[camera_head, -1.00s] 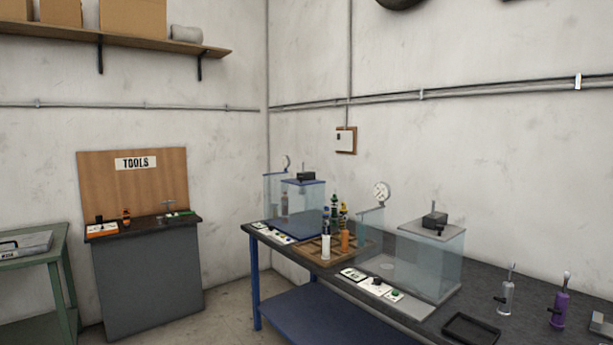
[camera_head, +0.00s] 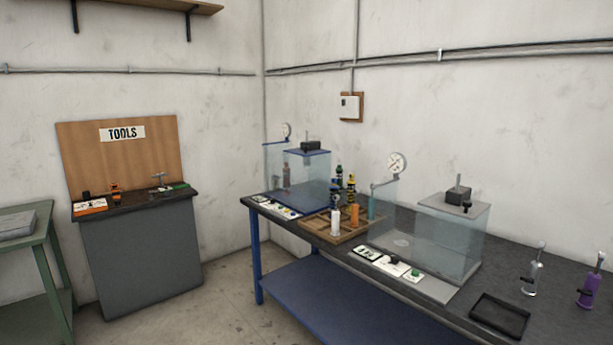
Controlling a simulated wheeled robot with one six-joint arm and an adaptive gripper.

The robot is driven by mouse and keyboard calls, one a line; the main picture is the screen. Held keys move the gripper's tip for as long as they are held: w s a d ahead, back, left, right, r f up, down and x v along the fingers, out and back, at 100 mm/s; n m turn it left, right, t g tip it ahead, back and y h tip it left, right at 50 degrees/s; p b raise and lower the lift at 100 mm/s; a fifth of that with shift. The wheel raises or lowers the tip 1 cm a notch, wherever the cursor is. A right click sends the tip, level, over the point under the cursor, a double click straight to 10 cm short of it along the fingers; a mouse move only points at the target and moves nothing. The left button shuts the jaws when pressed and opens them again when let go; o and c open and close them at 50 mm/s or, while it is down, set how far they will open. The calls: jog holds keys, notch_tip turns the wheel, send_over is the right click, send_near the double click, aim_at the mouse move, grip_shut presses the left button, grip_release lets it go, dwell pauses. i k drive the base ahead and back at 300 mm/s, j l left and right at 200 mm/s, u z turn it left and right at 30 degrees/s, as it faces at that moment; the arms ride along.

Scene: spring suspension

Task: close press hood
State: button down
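Two presses with clear hoods stand on the dark workbench. The nearer press has a clear box hood (camera_head: 448,240) with a grey top and a dark block on it. The farther press has a clear hood (camera_head: 306,178) with a blue top, a blue base and a small gauge (camera_head: 286,130). The nearer hood seems to sit to the right of its press spot; I cannot tell for sure. My gripper is not in view.
A wooden tray (camera_head: 313,229) with several shock absorbers lies between the presses. A tools cabinet (camera_head: 140,255) stands left. Floor before it is free.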

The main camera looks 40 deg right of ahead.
aim_at(313, 148)
jog(key=i+l, duration=0.1)
jog(key=i, duration=0.5)
jog(key=i+l, duration=0.1)
jog(key=i, duration=0.45)
jog(key=i+l, duration=0.15)
jog(key=i, duration=0.45)
jog(key=i+z, duration=0.25)
jog(key=i, duration=1.25)
